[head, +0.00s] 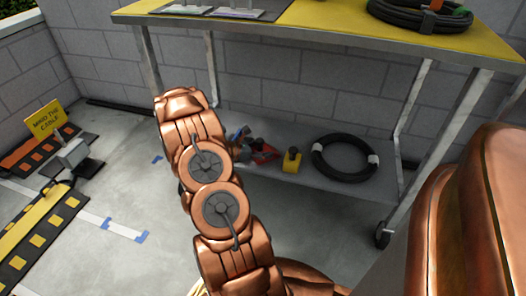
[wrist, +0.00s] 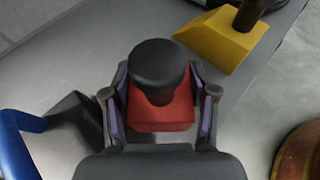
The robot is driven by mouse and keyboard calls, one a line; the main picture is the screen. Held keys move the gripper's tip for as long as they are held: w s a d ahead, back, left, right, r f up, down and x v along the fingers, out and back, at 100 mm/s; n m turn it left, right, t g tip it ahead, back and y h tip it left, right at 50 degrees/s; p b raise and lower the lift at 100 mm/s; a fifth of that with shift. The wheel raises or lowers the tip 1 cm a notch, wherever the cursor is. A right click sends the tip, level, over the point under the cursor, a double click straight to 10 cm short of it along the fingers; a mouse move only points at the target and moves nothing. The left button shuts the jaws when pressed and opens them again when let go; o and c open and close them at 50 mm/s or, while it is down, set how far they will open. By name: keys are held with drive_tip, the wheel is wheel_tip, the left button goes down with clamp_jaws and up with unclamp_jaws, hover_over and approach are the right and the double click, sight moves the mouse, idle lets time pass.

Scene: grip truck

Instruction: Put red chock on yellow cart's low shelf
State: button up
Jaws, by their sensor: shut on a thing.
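The red chock (wrist: 163,112), with a black knob on top, is between the two fingers of my gripper (wrist: 163,108), which is shut on it. In the head view the red chock (head: 265,154) shows beside my gripper (head: 250,148), partly hidden by my arm. It is at the low grey shelf (head: 315,183) of the cart with the yellow top (head: 300,22). I cannot tell whether its underside touches the shelf. It looks upright.
A yellow chock (head: 292,161) stands on the shelf just right of the red one; the wrist view shows it too (wrist: 222,38). A black cable coil (head: 345,158) lies further right. A blue-handled thing (wrist: 20,122) is left of my gripper. A cart leg (head: 408,115) stands at right.

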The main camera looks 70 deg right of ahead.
drive_tip(key=shift+f, duration=0.1)
drive_tip(key=o, duration=1.6)
drive_tip(key=shift+w+a+r, duration=0.15)
drive_tip(key=shift+r, duration=0.1)
drive_tip(key=p+v, duration=0.3)
drive_tip(key=v, duration=0.8)
drive_tip(key=shift+w+a+r+p, duration=0.1)
drive_tip(key=shift+a+p, duration=0.15)
drive_tip(key=shift+p, duration=0.15)
drive_tip(key=shift+r, duration=0.1)
